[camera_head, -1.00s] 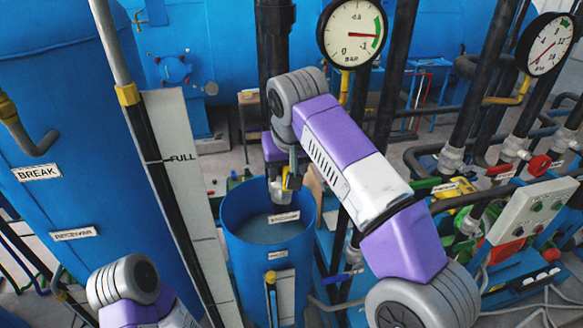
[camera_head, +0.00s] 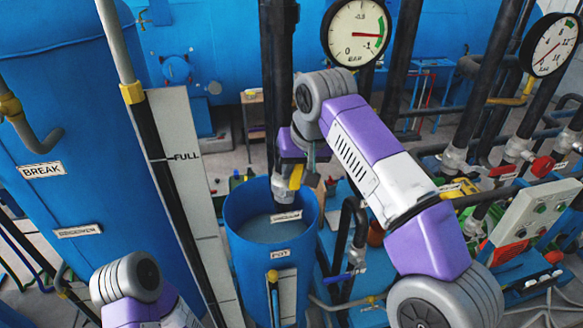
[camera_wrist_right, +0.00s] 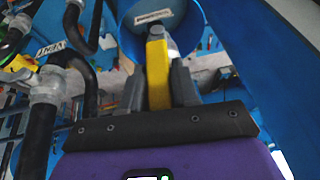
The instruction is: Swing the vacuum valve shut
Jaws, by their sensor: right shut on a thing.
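The vacuum valve's yellow lever (camera_head: 297,177) stands above the blue pot (camera_head: 234,222), near the foot of a thick black vertical pipe (camera_head: 275,80). A white label reading VACUUM (camera_head: 286,216) shows just below it. My right gripper (camera_head: 299,170) comes down from above and is shut on the lever. In the right wrist view, the yellow lever (camera_wrist_right: 157,75) sits between the two grey fingers (camera_wrist_right: 158,92), pointing away toward the pot's opening.
A pressure gauge (camera_head: 356,33) hangs behind my right arm. The blue receiver tank (camera_head: 60,120) and the FULL level board (camera_head: 185,190) stand left. Black pipes (camera_head: 345,240) and a control panel (camera_head: 530,218) crowd the right.

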